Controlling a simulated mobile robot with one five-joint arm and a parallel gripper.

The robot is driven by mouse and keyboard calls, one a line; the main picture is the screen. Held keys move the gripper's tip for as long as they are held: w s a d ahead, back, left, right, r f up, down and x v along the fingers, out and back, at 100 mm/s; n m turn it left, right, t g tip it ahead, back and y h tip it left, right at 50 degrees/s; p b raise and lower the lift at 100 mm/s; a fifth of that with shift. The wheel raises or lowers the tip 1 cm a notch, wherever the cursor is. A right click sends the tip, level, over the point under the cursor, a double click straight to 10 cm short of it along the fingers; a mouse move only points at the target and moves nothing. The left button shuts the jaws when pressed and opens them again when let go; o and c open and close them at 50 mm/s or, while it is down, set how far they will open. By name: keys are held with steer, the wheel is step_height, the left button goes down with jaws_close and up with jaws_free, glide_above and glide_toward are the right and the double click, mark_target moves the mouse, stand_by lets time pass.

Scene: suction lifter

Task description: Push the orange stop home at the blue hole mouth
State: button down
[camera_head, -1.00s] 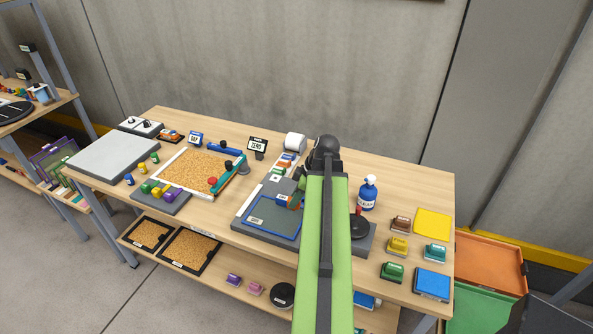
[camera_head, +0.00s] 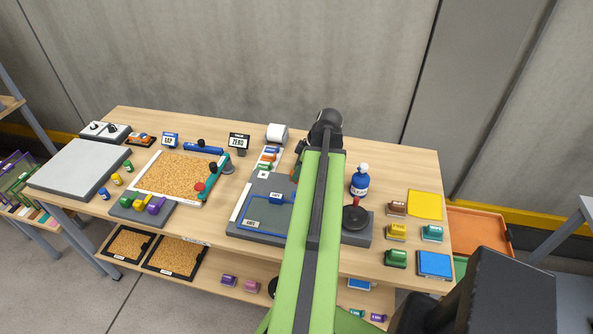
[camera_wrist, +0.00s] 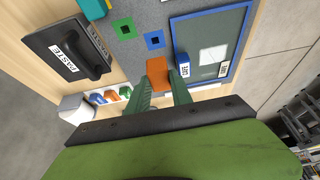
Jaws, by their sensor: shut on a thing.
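In the wrist view my gripper (camera_wrist: 158,85) is shut on the orange stop (camera_wrist: 157,70), which sits between its two green fingertips. The blue hole mouth (camera_wrist: 154,40), a blue square around a dark hole in the grey board, shows just beyond the stop. In the picture a narrow strip of grey board lies between stop and mouth; I cannot tell the stop's height above the board. A green hole mouth (camera_wrist: 124,28) lies up and left of the blue one. In the head view my arm covers most of the gripper and the blue mouth.
A blue-framed panel (camera_wrist: 238,47) lies close right of the fingers. A black block labelled PASTE (camera_wrist: 68,55) stands at left. A rack of coloured pieces (camera_wrist: 110,96) is below left. In the head view a blue bottle (camera_head: 359,183) stands right of my arm.

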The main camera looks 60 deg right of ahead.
steer(key=shift+s+f+b, duration=0.1)
steer(key=shift+f+b, duration=2.8)
steer(key=shift+f, duration=0.2)
steer(key=shift+f+b, duration=0.6)
steer(key=shift+f+b, duration=0.6)
steer(key=c, duration=1.1)
jaws_free()
steer(key=shift+r, duration=0.1)
steer(key=shift+o, duration=0.2)
